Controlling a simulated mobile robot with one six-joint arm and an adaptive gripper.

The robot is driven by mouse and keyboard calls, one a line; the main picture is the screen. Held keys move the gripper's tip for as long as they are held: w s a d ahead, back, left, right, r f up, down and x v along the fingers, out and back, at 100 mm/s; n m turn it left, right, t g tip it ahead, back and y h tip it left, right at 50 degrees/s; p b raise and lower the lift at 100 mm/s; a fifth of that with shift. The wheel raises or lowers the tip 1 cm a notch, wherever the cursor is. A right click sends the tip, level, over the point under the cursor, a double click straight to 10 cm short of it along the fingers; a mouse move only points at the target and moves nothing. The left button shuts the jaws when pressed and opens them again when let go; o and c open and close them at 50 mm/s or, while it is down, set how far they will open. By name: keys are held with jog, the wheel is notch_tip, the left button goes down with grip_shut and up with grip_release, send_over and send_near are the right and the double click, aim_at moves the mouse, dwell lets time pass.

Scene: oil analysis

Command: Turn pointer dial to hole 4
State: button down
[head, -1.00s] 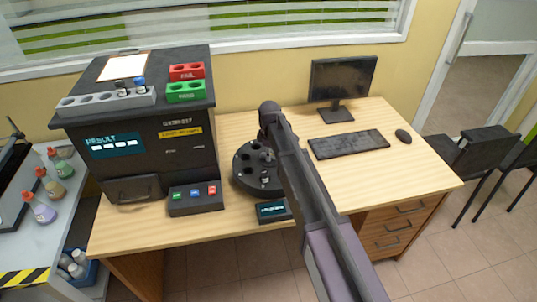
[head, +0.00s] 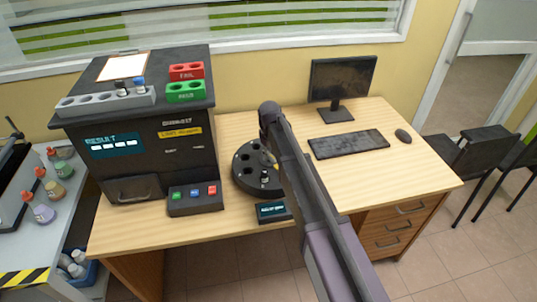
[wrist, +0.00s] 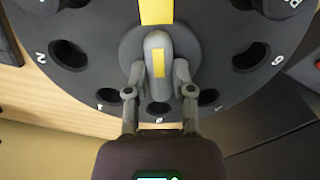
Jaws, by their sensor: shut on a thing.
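The round black dial (head: 246,182) sits on the wooden desk, partly covered by my arm in the head view. In the wrist view the dial (wrist: 100,25) fills the top, with numbered holes around its rim. The grey pointer knob (wrist: 157,50) with a yellow stripe stands at its hub. My gripper (wrist: 160,78) is shut on the knob, one finger on each side. A yellow bar (wrist: 156,10) runs from the hub to the top edge, where its far end is cut off. The numbers 2, 1 and 6 show; hole 4 cannot be made out.
A black analyser (head: 160,165) stands left of the dial, with a button box (head: 195,198) before it. A small display (head: 271,211) is in front of the dial. A keyboard (head: 348,144) and monitor (head: 342,78) stand to the right. The desk's right front is clear.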

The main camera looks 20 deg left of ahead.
jog(key=shift+s+m, duration=0.25)
jog(key=shift+m, duration=0.15)
jog(key=shift+c, duration=2.4)
grip_release()
jog(key=shift+w, duration=0.1)
jog(key=shift+w, duration=0.1)
